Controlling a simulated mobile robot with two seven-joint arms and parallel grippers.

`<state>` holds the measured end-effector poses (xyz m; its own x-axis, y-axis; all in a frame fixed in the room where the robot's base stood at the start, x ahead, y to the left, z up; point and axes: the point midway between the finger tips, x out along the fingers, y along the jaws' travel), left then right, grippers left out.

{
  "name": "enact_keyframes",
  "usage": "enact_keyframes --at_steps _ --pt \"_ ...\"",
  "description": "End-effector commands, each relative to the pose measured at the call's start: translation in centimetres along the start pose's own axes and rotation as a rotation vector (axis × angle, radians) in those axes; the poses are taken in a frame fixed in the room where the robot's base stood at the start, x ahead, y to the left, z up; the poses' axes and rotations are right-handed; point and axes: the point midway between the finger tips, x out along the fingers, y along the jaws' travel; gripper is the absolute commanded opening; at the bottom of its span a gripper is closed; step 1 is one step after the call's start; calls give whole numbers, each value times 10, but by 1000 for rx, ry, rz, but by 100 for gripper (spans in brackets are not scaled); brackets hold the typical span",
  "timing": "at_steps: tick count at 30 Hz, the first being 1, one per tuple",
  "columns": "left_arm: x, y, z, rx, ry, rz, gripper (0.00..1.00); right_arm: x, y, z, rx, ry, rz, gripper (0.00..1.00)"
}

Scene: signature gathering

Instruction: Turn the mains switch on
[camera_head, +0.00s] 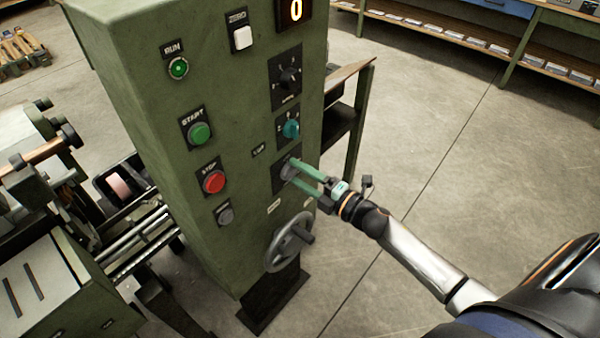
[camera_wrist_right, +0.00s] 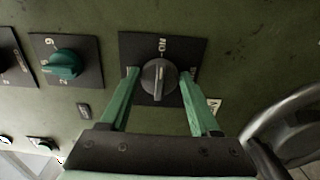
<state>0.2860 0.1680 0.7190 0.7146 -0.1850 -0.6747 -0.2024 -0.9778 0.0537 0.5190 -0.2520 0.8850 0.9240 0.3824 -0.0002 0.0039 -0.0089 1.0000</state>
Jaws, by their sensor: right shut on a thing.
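The mains switch is a grey rotary knob (camera_wrist_right: 158,80) on a dark square plate (camera_wrist_right: 195,46) on the front of the green cabinet. My right gripper (camera_head: 292,172) reaches the knob from the right in the head view. Its two green fingers stand on either side of the knob and are shut on it. In the head view the fingers partly hide the knob. My left gripper is not in view.
Above the switch is a teal selector (camera_head: 290,128), and higher a black dial (camera_head: 288,80). A green start button (camera_head: 200,133) and red stop button (camera_head: 214,181) are to the left. A grey handwheel (camera_head: 288,243) juts out just below my gripper. The floor to the right is clear.

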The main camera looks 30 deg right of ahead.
Motion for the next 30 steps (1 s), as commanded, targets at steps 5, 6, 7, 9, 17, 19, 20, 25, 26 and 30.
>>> enact_keyframes --at_steps 5,6,7,9,17,19,20,25,26,30 --pt "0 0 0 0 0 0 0 0 0 0 10 0 1 8" --pt "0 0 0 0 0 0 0 0 0 0 10 0 1 8" --pt "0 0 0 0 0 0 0 0 0 0 10 0 1 8" --pt "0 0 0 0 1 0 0 0 0 0 10 0 1 8" --pt "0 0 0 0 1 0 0 0 0 0 8 0 0 84" --pt "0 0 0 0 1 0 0 0 0 0 7 0 0 92" --pt "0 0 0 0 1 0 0 0 0 0 7 0 0 93" --pt "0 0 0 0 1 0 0 0 0 0 6 0 0 93" --pt "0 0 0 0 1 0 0 0 0 0 6 0 0 93" --pt "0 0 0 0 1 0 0 -6 -1 0 6 0 -1 93"
